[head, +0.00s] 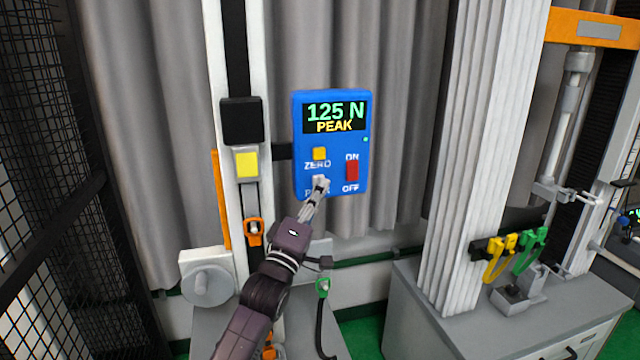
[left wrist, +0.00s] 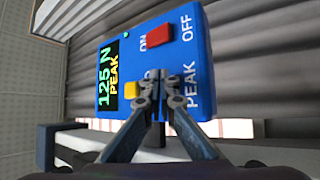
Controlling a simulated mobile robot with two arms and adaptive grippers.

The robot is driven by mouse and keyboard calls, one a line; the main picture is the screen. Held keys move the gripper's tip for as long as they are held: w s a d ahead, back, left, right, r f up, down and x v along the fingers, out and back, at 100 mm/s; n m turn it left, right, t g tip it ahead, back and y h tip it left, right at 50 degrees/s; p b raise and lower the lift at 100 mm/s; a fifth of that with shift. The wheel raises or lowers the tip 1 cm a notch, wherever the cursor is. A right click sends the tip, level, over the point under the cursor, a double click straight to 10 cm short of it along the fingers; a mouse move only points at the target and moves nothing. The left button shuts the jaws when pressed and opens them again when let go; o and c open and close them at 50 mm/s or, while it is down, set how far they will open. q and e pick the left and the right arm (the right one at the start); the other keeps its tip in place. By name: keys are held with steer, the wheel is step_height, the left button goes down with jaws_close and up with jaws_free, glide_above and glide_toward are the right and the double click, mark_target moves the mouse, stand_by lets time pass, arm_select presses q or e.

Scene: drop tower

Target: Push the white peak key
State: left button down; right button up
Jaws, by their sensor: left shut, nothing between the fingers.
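The blue force gauge box (head: 331,148) is mounted beside the white column. Its display reads 125 N with PEAK below it. The white peak key (head: 318,180) shows only in part, under the yellow zero key, behind my fingertips. My left gripper (head: 320,187) is shut and empty, with its tips at the peak key; whether they touch it I cannot tell. In the left wrist view the shut fingertips (left wrist: 161,95) lie over the box (left wrist: 190,62) beside the PEAK label and hide the key. My right gripper is not in view.
The yellow zero key (head: 319,153) and the red on/off switch (head: 352,170) are close by on the same box. A white column (head: 226,70) with a black block (head: 241,121) stands to the left. Grey curtains hang behind.

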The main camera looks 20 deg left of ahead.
arm_select(q)
steer(key=shift+s, duration=0.1)
steer(key=shift+s+d+p, duration=0.45)
steer(key=shift+s, duration=0.25)
steer(key=shift+s+d+p, duration=0.5)
steer(key=shift+s+d, duration=0.2)
steer(key=shift+s, duration=0.35)
steer(key=shift+s+d+p, duration=0.5)
steer(key=shift+s+d, duration=0.2)
steer(key=shift+s, duration=0.3)
